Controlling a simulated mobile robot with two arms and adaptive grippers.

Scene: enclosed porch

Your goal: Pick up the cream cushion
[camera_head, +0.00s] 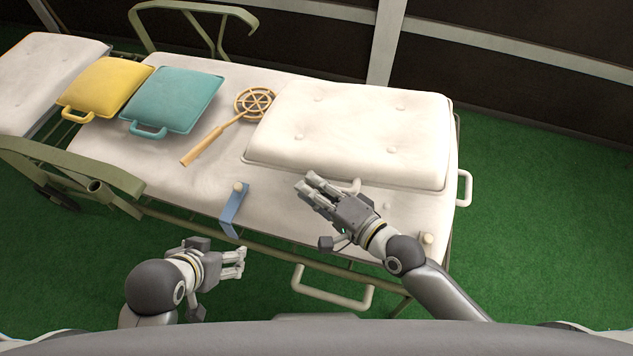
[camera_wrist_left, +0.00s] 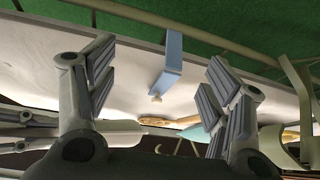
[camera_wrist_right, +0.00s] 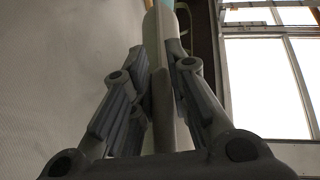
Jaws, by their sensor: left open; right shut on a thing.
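The cream cushion (camera_head: 352,132), large, tufted and with a loop handle at its front edge, lies flat on the right part of the cream lounger (camera_head: 300,207). My right gripper (camera_head: 309,188) is at its front edge, by the handle. In the right wrist view its fingers (camera_wrist_right: 160,95) are closed on a thin part that seems to be the cushion's handle; the exact contact is hard to see. My left gripper (camera_head: 241,263) is open and empty in front of the lounger; its spread fingers show in the left wrist view (camera_wrist_left: 155,85).
A wooden beater (camera_head: 222,126) lies left of the cream cushion. A teal cushion (camera_head: 172,100) and a yellow cushion (camera_head: 106,86) lie further left. A blue strap (camera_head: 233,211) hangs over the lounger's front edge. Green floor (camera_head: 560,230) is clear at right.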

